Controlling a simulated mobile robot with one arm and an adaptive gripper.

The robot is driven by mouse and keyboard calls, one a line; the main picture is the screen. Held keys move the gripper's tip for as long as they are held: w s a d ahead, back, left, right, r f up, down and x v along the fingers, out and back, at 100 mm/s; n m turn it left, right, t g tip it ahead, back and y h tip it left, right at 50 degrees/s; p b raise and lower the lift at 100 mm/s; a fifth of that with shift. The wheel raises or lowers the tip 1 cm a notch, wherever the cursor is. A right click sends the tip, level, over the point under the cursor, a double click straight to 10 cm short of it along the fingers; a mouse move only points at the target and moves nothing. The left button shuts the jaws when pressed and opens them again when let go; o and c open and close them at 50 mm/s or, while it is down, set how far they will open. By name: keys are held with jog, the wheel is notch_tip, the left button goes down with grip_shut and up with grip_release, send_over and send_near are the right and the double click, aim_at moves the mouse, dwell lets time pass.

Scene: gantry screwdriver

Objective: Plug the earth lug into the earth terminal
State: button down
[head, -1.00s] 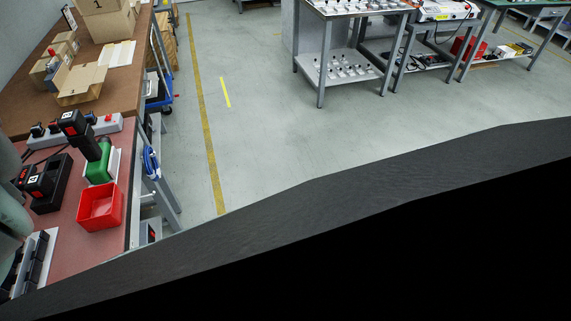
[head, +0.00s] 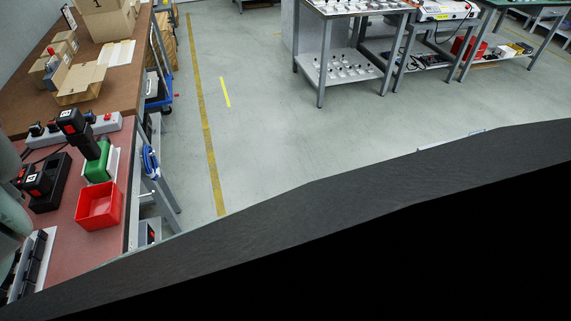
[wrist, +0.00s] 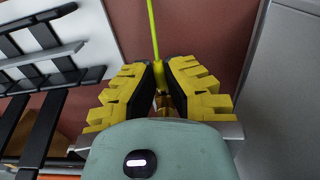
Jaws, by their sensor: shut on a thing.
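My gripper (wrist: 164,75), with stepped yellow fingers and dark inner pads, is shut on the earth lug in the wrist view. A thin yellow-green lead (wrist: 153,25) runs from between the fingertips to the top edge. A brass-coloured part (wrist: 163,101) shows deeper between the fingers; the rest of the lug is mostly hidden. I cannot make out the earth terminal in either view. The gripper is not visible in the head view.
A black slatted rack (wrist: 42,38) on a white plate is left of the fingers. A grey panel (wrist: 285,90) stands right. Open floor lies beyond.

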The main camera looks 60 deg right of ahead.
jog(key=shift+w+a+b, duration=0.3)
jog(key=shift+a+b, duration=0.1)
jog(key=shift+b, duration=0.25)
dwell(0.5)
jog(key=c, duration=1.1)
grip_release()
jog(key=shift+o, duration=0.2)
jog(key=shift+r, duration=0.1)
jog(key=shift+w+r+p, duration=0.1)
jog(key=shift+r+p, duration=2.4)
jog(key=shift+r, duration=0.15)
